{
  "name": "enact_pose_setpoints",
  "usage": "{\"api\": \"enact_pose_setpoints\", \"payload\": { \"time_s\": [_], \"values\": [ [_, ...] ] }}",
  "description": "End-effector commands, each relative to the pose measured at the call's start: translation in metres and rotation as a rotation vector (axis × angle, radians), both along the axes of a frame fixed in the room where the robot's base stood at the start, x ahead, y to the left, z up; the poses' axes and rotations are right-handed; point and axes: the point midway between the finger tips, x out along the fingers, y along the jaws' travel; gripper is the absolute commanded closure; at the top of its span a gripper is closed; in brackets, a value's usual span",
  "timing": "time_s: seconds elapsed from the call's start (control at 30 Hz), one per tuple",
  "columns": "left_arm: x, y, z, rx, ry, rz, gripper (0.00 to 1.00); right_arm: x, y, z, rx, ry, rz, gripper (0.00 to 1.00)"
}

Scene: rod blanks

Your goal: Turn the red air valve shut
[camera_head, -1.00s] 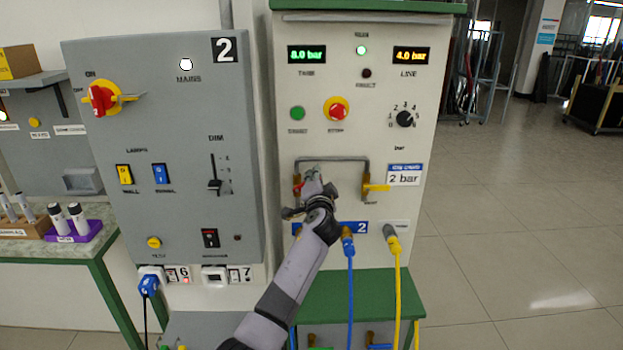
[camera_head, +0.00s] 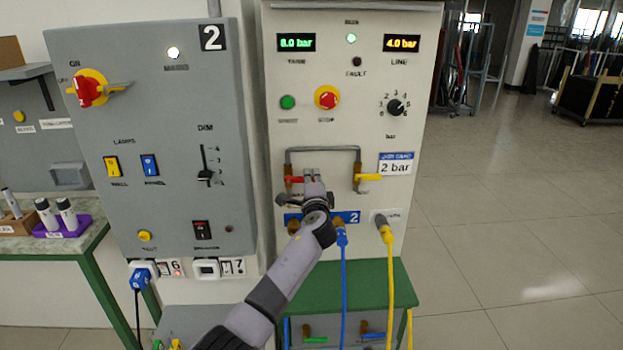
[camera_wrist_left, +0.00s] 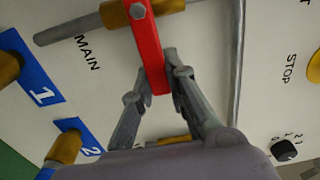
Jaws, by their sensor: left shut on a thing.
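The red air valve's handle (camera_head: 293,180) sits on the left leg of the grey pipe on the pale panel. It lies about level, across the upright pipe. The red handle (camera_wrist_left: 150,50) in the left wrist view also crosses the pipe roughly at a right angle. My left gripper (camera_head: 312,178) is at the handle's free right end. In the left wrist view my left gripper's fingers (camera_wrist_left: 158,88) are closed on either side of that end. The fingers partly hide the handle in the head view. My right gripper is out of view.
A yellow handle (camera_head: 368,177) is on the pipe's right leg. The grey pipe (camera_head: 322,150) arches over the gripper. Blue (camera_head: 344,290) and yellow hoses (camera_head: 389,290) hang below. The red stop button (camera_head: 326,97) is above. Open floor (camera_head: 500,250) is at right.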

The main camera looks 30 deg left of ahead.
Motion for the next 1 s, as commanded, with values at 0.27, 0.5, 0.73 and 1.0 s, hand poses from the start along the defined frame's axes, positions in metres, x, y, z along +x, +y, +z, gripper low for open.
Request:
{"api": "enact_pose_setpoints", "payload": {
  "time_s": [0.27,0.5,0.73,1.0],
  "values": [
    [-0.0003,-0.0005,-0.0033,0.009,0.01,-0.001,1.0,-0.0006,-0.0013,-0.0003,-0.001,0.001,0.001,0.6],
    [-0.0003,-0.0005,-0.0036,0.008,0.01,-0.001,0.82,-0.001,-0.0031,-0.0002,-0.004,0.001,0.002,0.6],
    [-0.0002,-0.0003,-0.0022,0.007,0.007,-0.001,0.67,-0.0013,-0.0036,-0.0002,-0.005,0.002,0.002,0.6],
    [-0.0001,-0.0002,-0.0013,0.007,0.006,0.0,0.65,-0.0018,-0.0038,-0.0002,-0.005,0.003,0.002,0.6]
  ]
}}
